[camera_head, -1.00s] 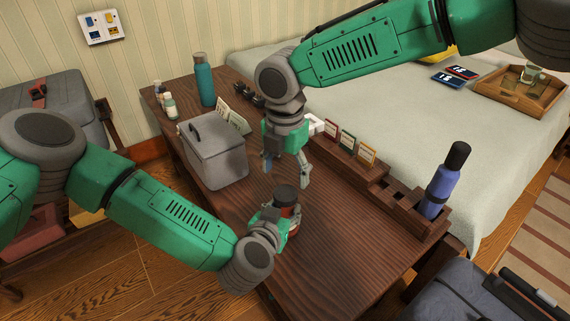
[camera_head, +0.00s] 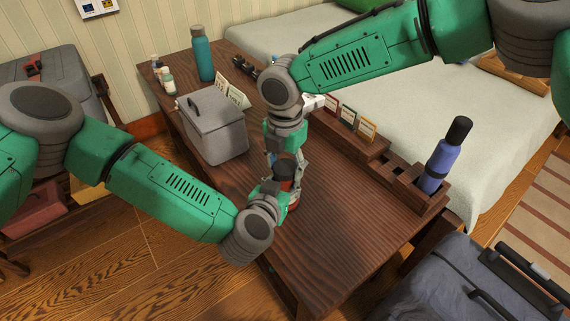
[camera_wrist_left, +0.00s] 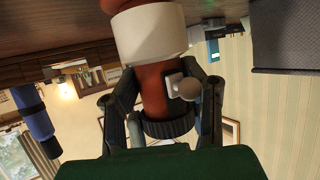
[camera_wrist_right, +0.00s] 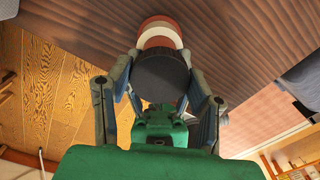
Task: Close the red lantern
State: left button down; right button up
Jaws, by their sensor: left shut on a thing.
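The red lantern stands upright on the dark wooden table (camera_head: 330,230), with a red body (camera_head: 290,185) and a dark round cap (camera_head: 285,168). In the left wrist view its red body (camera_wrist_left: 153,88) has a white band and a small round knob on a light plate (camera_wrist_left: 188,88). My left gripper (camera_wrist_left: 160,85) is shut on the body. My right gripper (camera_wrist_right: 161,68) is above it, fingers pointing down on either side of the cap (camera_wrist_right: 162,76). It looks open; contact with the cap cannot be told.
A grey lidded box (camera_head: 213,128) stands left of the lantern, with a teal bottle (camera_head: 203,55) behind. A wooden rack with cards (camera_head: 348,118) and a blue bottle (camera_head: 443,158) lines the table's right side. The front tabletop is clear.

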jog(key=m, duration=1)
jog(key=shift+m, duration=0.4)
jog(key=m, duration=0.5)
jog(key=shift+m, duration=0.3)
jog(key=m, duration=0.6)
jog(key=shift+w+a, duration=0.1)
jog(key=o, duration=1.3)
